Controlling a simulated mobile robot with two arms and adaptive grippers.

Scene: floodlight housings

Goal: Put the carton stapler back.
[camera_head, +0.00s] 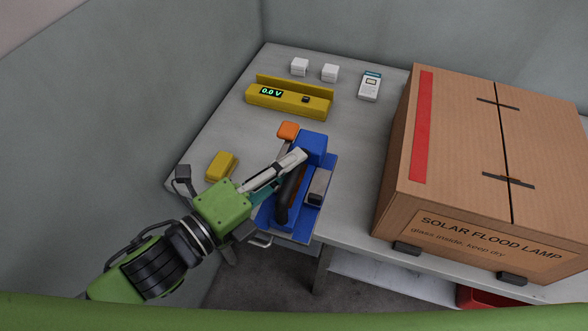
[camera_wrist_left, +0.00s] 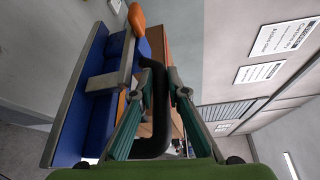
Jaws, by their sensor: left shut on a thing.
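The carton stapler (camera_head: 312,150) has a blue body, a black curved handle and an orange knob (camera_head: 288,130). It is at the table's front edge, left of the large carton. My left gripper (camera_head: 294,163) is shut on its black handle. In the left wrist view the handle (camera_wrist_left: 154,105) is between the two fingers (camera_wrist_left: 158,100), with the blue body (camera_wrist_left: 95,110) to the left and the orange knob (camera_wrist_left: 137,18) above. The gripper and arm hide part of the stapler. I cannot tell whether it touches the table. My right gripper is not in view.
A brown carton marked solar flood lamp (camera_head: 450,150) stands to the right. A yellow meter (camera_head: 290,100), a yellow block (camera_head: 221,166), two white cubes (camera_head: 299,66) and a white handheld device (camera_head: 369,86) lie on the grey table (camera_head: 345,125). A red bin (camera_head: 485,298) sits below.

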